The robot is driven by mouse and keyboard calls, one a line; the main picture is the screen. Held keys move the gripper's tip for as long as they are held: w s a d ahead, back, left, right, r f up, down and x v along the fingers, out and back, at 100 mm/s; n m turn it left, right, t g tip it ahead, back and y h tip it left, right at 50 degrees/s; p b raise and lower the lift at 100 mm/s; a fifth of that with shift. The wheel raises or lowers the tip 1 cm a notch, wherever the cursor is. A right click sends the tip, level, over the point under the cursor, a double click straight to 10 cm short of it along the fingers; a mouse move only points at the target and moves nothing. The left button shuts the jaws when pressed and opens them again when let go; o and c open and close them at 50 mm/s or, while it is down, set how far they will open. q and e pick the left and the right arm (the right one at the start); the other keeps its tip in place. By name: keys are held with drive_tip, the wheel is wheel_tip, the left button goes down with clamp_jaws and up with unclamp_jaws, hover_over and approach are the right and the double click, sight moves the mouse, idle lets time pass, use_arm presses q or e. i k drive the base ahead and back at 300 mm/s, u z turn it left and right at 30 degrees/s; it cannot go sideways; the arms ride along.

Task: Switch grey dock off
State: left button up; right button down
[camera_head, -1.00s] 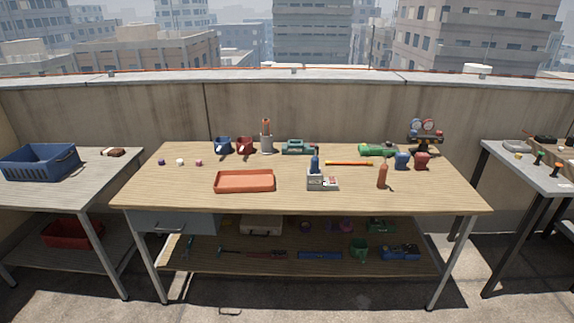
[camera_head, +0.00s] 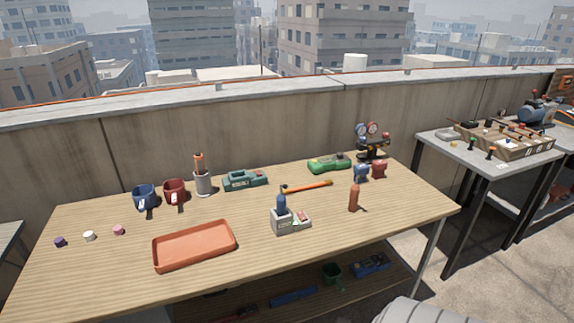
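The grey dock (camera_head: 284,225) is a small light grey block on the wooden workbench (camera_head: 110,275), right of the orange tray. A blue rounded object (camera_head: 281,204) stands upright in its top. A low panel (camera_head: 301,218) with small red and green marks adjoins its right side. The marks are too small to tell the switch's position. Neither of my grippers is in view.
An orange tray (camera_head: 194,246) lies left of the dock, and a brown-orange bottle (camera_head: 354,198) stands to its right. A yellow-orange-handled tool (camera_head: 308,187) and a teal device (camera_head: 244,179) lie behind. The bench front near the dock is clear.

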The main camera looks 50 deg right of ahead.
sight(303, 217)
drive_tip(key=z, duration=0.45)
drive_tip(key=i, duration=0.8)
drive_tip(key=z, duration=0.55)
